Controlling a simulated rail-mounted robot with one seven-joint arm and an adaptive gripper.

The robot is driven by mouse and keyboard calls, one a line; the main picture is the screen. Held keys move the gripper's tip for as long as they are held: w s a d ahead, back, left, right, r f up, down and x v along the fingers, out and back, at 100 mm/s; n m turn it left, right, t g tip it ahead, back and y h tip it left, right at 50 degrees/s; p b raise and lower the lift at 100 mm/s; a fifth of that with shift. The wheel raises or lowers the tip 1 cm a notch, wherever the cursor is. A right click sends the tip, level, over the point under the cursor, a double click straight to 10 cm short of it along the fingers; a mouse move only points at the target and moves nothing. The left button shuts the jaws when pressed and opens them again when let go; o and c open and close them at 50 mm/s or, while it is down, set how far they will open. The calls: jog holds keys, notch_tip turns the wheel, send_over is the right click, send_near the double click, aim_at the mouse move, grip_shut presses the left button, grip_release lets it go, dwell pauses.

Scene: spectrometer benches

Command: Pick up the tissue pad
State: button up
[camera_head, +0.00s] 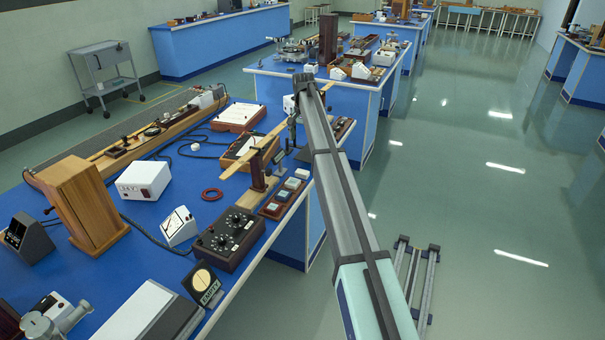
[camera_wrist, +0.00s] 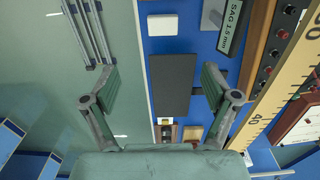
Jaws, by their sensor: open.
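A small white pad (camera_wrist: 163,25) lies on the blue bench near its edge in the wrist view and looks like the tissue pad; I cannot be sure. In the head view my gripper (camera_head: 292,122) is small and partly hidden at the arm's end, and I cannot pick out the pad.
A wooden rule (camera_wrist: 280,75) and a label reading "SAG 1.5 mm" (camera_wrist: 231,24) are to the right in the wrist view. The blue bench (camera_head: 150,222) carries a wooden cabinet (camera_head: 85,205) and a black knob box (camera_head: 229,238). Open floor (camera_head: 470,190) lies to the right.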

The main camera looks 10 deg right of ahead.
jog(key=p, duration=0.2)
send_over(302, 172)
jog(key=f, duration=0.9)
jog(key=shift+d+f, duration=0.15)
jog(key=shift+d, duration=0.15)
jog(key=shift+w+a+f+p, duration=0.15)
jog(key=shift+f+p, duration=0.8)
jog(key=shift+f, duration=1.75)
jog(key=c, duration=0.9)
